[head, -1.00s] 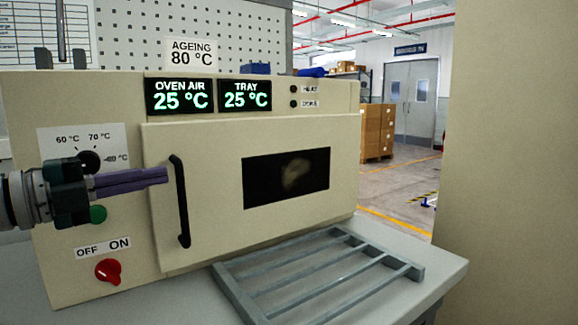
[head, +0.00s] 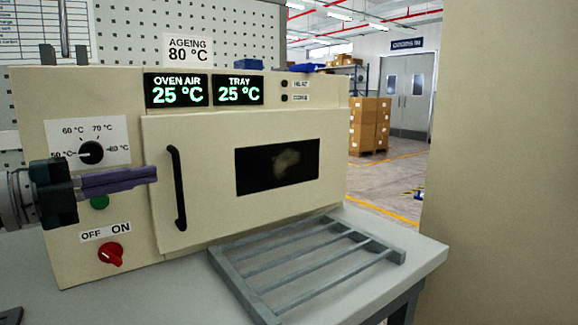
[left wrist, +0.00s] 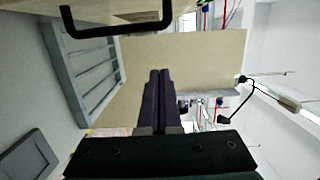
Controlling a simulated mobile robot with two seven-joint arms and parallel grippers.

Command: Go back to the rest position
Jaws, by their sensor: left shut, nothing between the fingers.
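My left gripper (head: 155,175) comes in from the left in the head view, in front of the beige oven (head: 215,130). Its purple fingers are shut with nothing between them. The fingertips end just left of the black door handle (head: 177,188). In the left wrist view the closed fingers (left wrist: 157,75) point up the picture, and the handle (left wrist: 118,30) shows at the top left. The oven door is shut. My right gripper is in neither view.
A grey slatted rack (head: 300,262) lies on the bench (head: 180,300) in front of the oven. The oven has a temperature dial (head: 91,152), a green button (head: 99,202) and a red switch (head: 110,254). A beige wall (head: 505,150) stands on the right.

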